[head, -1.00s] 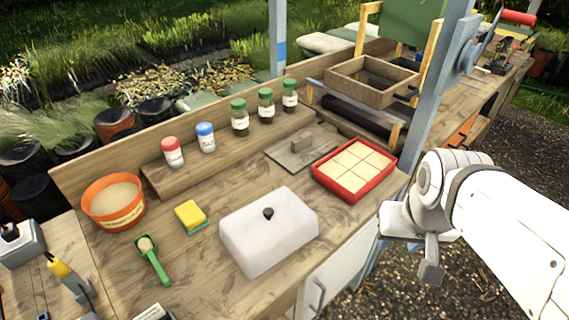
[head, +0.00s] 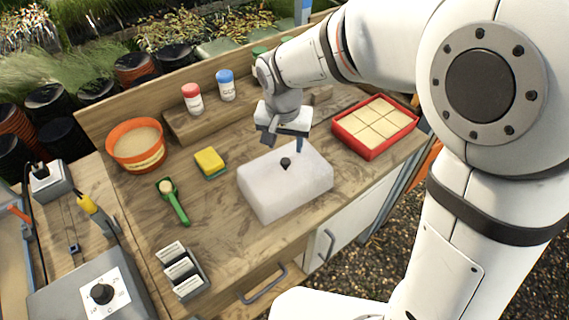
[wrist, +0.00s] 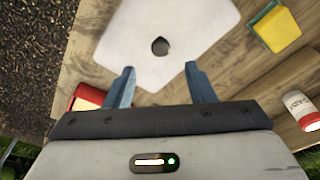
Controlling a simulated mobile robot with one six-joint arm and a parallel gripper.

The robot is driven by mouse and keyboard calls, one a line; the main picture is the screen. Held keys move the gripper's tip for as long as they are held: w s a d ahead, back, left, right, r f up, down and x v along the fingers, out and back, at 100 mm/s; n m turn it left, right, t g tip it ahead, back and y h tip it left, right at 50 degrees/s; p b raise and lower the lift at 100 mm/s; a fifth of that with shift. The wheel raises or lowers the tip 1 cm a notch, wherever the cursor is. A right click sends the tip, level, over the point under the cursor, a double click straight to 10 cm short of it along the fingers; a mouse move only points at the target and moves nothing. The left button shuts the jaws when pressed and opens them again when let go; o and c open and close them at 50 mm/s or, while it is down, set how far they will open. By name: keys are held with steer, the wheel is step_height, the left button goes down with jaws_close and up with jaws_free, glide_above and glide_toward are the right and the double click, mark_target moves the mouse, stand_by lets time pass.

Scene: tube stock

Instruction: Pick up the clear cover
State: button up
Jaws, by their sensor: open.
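The clear cover (head: 285,190) is a whitish, cloudy box-shaped lid with a small dark knob (head: 286,163) on top. It sits on the wooden bench in the middle of the head view. In the wrist view the cover (wrist: 190,25) is at the top, with its knob (wrist: 160,46) beyond the fingertips and roughly between them in line. My gripper (head: 284,140) is above the cover's back edge. In the wrist view my gripper (wrist: 158,72) has its two blue fingers wide apart with nothing between them. What lies under the cover cannot be made out.
A red tray of pale square blocks (head: 374,126) stands right of the cover. A yellow sponge (head: 210,161), a green scoop (head: 174,203) and an orange pot (head: 137,146) are on the left. Red-capped (head: 192,99) and blue-capped (head: 226,86) jars stand on a shelf behind. Bare bench lies in front.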

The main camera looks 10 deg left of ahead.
mark_target(285, 161)
steer(key=f, duration=0.4)
steer(key=f+p, duration=0.1)
steer(key=f, duration=0.2)
steer(key=shift+w, duration=0.4)
steer(key=shift+c, duration=0.2)
jaws_close()
